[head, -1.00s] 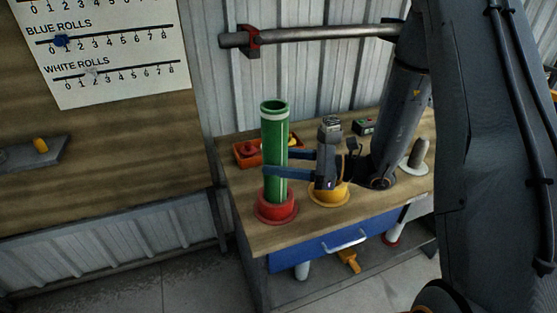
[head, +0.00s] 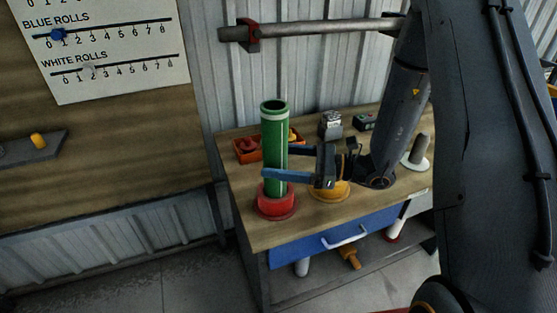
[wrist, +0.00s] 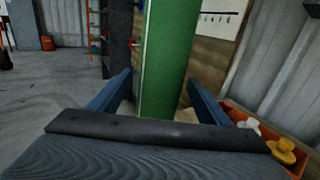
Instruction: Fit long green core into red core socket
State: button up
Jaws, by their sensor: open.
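The long green core (head: 274,140), a tube with a pale band near its open top, stands upright in the red core socket (head: 276,204) at the front left of the workbench. Its lower end is inside the socket's raised ring. My gripper (head: 277,162) is level with the core's lower half, its blue fingers reaching in from the right on either side of it. In the wrist view the green core (wrist: 164,55) stands between the two spread fingers, with a gap visible on each side. The fingers are open.
The yellow socket (head: 330,192) is just right, below my gripper. An orange bin (head: 246,152) with parts sits behind the core. A white socket with a grey post (head: 417,160) stands farther right. A horizontal bar (head: 320,30) hangs above.

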jog(key=b+v, duration=0.2)
jog(key=v, duration=0.5)
jog(key=shift+d, duration=0.4)
jog(key=shift+s, duration=0.1)
